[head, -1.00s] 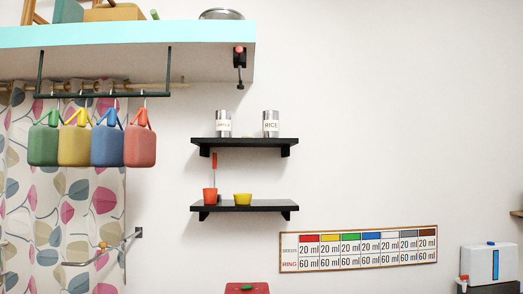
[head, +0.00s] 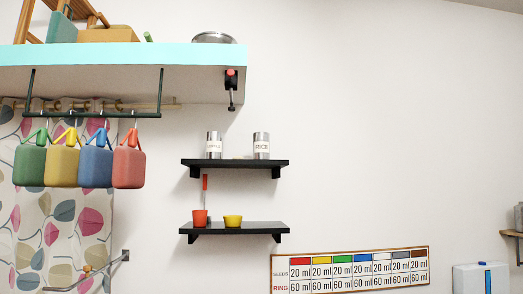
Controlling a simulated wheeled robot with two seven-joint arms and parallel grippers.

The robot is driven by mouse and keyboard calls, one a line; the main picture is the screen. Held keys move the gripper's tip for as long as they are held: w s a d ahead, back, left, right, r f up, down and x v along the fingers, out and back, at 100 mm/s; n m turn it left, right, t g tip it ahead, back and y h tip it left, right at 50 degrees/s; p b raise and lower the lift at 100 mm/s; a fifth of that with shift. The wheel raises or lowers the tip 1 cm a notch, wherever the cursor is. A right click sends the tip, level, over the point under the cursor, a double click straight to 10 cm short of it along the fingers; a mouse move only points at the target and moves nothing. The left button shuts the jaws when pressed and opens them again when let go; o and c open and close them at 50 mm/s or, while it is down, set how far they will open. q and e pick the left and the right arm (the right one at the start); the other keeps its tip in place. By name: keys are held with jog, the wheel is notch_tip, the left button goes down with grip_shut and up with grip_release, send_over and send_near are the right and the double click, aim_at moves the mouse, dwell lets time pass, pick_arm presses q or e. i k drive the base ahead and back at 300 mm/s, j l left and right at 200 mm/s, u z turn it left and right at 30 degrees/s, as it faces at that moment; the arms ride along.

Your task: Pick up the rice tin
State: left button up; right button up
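The rice tin (head: 261,146) is a silver cylinder with a white label reading RICE. It stands upright near the right end of the upper black shelf (head: 235,164) on the wall. A similar silver tin (head: 214,145) with a label too small to read stands to its left on the same shelf. Neither of my grippers shows in the head view.
Below is a second black shelf (head: 262,228) with an orange cup (head: 200,217) and a yellow bowl (head: 233,221). A turquoise-edged high shelf (head: 120,56) with hanging coloured containers (head: 95,164) is at upper left. A colour chart (head: 350,272) hangs at lower right. The wall right of the tin is bare.

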aim_at(260, 139)
jog(key=i+j, duration=0.2)
jog(key=i, duration=0.35)
jog(key=i+j, duration=0.15)
jog(key=i, duration=0.45)
jog(key=j+u, duration=0.05)
